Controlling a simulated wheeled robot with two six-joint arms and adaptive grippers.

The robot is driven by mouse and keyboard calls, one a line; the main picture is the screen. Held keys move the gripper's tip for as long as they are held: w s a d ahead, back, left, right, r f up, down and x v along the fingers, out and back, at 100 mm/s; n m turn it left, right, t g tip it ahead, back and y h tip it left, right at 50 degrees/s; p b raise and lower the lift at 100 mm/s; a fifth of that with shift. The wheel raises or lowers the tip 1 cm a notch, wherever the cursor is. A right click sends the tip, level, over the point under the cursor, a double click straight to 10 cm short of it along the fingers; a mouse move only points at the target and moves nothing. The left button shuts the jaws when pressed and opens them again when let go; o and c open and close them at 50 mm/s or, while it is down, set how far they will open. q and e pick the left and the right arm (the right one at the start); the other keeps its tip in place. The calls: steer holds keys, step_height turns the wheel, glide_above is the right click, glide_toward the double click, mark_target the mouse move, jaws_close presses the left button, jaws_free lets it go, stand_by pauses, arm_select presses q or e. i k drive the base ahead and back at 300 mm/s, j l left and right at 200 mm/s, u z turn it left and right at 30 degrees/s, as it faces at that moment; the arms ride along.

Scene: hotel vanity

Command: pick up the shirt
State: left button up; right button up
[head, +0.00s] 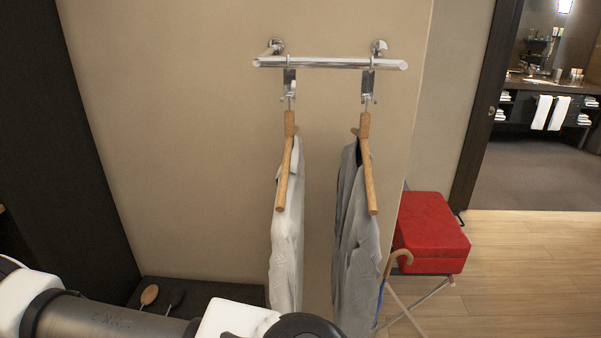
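Two shirts hang side by side on wooden hangers from a chrome wall rail (330,63) in the head view. The left shirt (286,235) is light grey, on its own wooden hanger (285,170). The right shirt (354,250) is darker grey, on another wooden hanger (367,170). The lower ends of both shirts run out of the frame or behind my arm. My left arm comes in along the bottom left, below and in front of the left shirt. Neither gripper shows in this view.
A red suitcase (431,232) sits on a folding stand at the right, with a wooden cane handle (398,258) beside it. A dark low bench (215,290) holds a brush (149,295). A dark panel (75,130) stands left. Open wooden floor (530,270) lies right.

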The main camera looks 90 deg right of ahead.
mark_target(285, 272)
steer(key=z, duration=0.45)
steer(key=k+z, duration=0.1)
steer(key=z, duration=0.75)
steer(key=l+z, duration=0.1)
steer(key=z, duration=0.3)
steer(key=k+z, duration=0.1)
steer(key=z, duration=0.35)
